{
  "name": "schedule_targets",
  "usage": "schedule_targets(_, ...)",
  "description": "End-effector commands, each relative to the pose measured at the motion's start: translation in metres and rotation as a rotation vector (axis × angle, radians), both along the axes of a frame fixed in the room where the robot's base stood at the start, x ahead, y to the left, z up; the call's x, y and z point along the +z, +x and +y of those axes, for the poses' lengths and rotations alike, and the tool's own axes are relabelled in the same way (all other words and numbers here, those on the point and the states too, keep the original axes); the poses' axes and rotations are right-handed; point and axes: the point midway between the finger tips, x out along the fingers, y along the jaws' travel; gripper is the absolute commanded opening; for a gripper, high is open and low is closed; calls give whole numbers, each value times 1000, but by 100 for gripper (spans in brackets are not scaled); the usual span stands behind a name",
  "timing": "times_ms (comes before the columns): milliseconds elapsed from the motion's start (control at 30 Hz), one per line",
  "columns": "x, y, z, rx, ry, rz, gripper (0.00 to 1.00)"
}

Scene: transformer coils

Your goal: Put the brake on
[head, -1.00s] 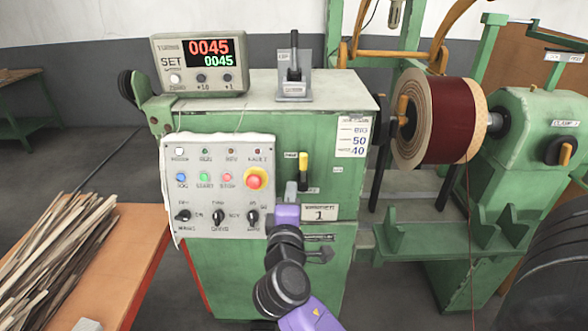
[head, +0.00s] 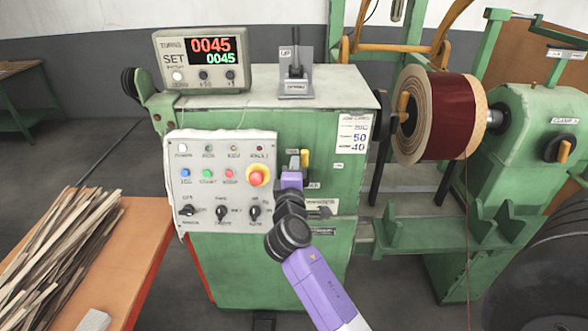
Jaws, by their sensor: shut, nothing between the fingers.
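A small lever with a yellow handle (head: 305,158) stands on the green front of the winding machine, right of the control panel; its labels are too small to read surely. My gripper (head: 293,163) is shut and empty, just left of and in front of this handle. It hides the lever's lower part, and I cannot tell whether they touch. A second lever with a black handle (head: 295,68) stands upright in a grey plate on the cabinet top. I cannot read which lever is the brake.
The control panel (head: 222,180) with a red mushroom button (head: 258,175) is close left of my gripper. The counter (head: 202,60) shows 0045 twice. A dark red coil (head: 448,115) sits on the spindle at right. An orange table (head: 150,235) with strips is at left.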

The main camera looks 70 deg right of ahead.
Motion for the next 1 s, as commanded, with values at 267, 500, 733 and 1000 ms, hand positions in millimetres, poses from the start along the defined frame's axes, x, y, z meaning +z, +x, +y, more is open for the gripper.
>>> schedule_targets(267,0,1,-1,1,0,0,0)
schedule_targets(500,0,-1,-1,1,8,-20,0)
schedule_targets(733,1,-4,-2,1,24,-59,0)
schedule_targets(1000,2,-11,-5,-2,49,-119,0)
